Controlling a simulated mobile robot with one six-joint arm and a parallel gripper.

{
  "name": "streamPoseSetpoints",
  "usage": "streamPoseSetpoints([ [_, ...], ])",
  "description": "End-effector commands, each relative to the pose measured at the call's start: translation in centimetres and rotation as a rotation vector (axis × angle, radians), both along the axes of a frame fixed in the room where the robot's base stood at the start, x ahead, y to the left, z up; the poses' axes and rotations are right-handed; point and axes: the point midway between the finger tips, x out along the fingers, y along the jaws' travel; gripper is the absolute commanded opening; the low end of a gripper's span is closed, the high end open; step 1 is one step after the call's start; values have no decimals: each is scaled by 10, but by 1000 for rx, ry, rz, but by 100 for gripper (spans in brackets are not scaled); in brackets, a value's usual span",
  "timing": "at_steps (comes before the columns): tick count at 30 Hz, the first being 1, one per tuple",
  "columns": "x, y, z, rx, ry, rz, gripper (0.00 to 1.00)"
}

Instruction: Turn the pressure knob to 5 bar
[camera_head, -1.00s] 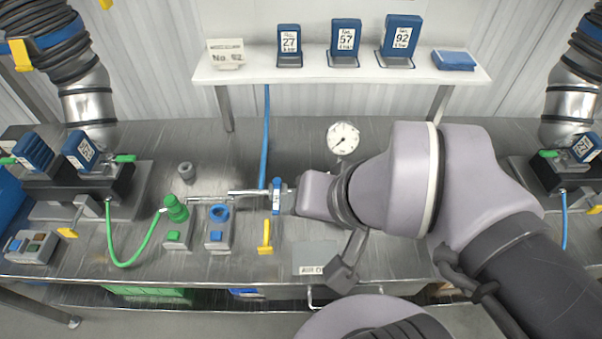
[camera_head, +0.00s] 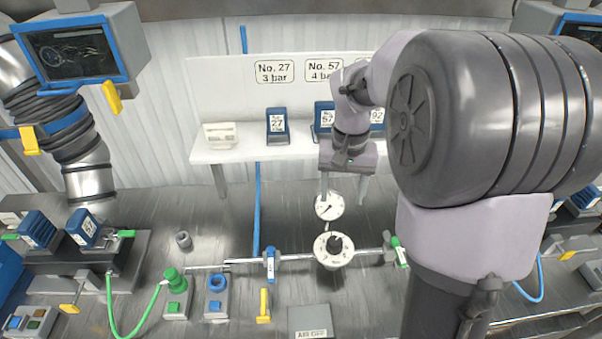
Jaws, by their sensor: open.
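The pressure knob (camera_head: 334,244) is a black knob on a round white dial, mounted on the metal pipe along the bench. Its marks are too small to read. A round white pressure gauge (camera_head: 329,206) stands just behind it; its needle reading cannot be made out. My gripper (camera_head: 343,191) is open and empty, with its two fingers pointing down. In the picture it is above the knob, around the gauge's upper edge; its exact height and distance are unclear. It does not appear to touch the knob.
A blue-handled valve (camera_head: 270,264) sits on the pipe left of the knob, and a green-handled one (camera_head: 399,251) to its right. A white shelf (camera_head: 240,154) with blue numbered blocks stands behind. Wall signs read "No. 27 3 bar" and "No. 57 4 bar", partly beside my arm.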

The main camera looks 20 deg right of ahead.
Motion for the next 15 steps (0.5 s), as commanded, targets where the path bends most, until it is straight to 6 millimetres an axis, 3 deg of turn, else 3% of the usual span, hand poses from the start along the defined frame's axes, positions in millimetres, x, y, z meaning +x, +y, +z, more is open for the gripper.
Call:
streamPoseSetpoints([
  [15, -2, 1, -144, 1, 3, 0, 60],
])
